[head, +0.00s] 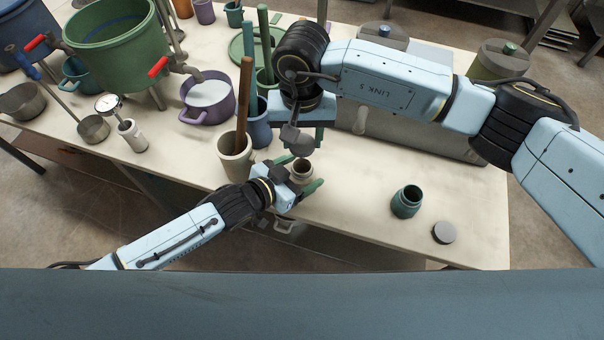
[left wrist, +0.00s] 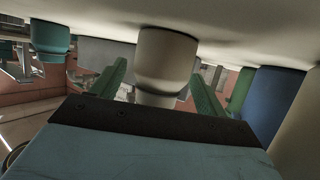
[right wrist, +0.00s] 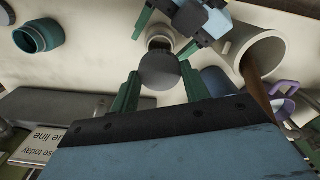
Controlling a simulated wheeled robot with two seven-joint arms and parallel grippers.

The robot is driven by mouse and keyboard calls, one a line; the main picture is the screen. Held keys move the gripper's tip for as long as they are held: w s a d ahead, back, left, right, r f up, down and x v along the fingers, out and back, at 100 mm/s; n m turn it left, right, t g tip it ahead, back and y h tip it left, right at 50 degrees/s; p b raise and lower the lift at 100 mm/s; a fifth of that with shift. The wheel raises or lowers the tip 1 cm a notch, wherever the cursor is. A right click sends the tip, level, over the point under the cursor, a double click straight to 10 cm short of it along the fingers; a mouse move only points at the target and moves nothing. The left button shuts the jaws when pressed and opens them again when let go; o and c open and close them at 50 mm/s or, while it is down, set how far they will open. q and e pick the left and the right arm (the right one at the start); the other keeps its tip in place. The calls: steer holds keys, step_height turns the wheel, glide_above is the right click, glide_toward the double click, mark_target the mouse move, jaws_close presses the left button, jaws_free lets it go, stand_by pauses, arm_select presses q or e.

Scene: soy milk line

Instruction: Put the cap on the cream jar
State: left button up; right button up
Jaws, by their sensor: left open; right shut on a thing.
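The cream jar (head: 301,171) stands open and upright on the table. It also shows in the left wrist view (left wrist: 166,58) and, partly covered, in the right wrist view (right wrist: 160,42). My left gripper (head: 300,175) is open, with its green fingers on either side of the jar; I cannot tell if they touch it. My right gripper (head: 300,139) is shut on a grey cap (right wrist: 160,72). The cap appears just behind the jar's mouth in the head view (head: 302,148). It looks apart from the rim, but the exact gap is unclear.
A cream pot (head: 234,168) with a wooden stick stands close left of the jar, with a blue container (head: 257,130) behind. A teal jar (head: 406,203) and another grey cap (head: 444,232) are at right. The table between is clear.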

arm_select(q)
steer(key=shift+c, duration=0.4)
steer(key=c, duration=1.4)
steer(key=shift+o, duration=0.2)
arm_select(e)
glide_above(303, 162)
steer(key=s, duration=0.2)
steer(key=shift+w+a+f, duration=0.1)
steer(key=shift+w+f, duration=0.05)
steer(key=shift+f, duration=2.35)
steer(key=shift+f, duration=0.9)
steer(key=shift+f, duration=0.5)
arm_select(q)
steer(key=shift+s+d, duration=0.1)
steer(key=shift+d, duration=0.1)
arm_select(e)
steer(key=shift+f, duration=0.45)
arm_select(q)
steer(key=shift+r, duration=0.1)
arm_select(e)
steer(key=shift+r, duration=0.1)
steer(key=shift+r, duration=0.45)
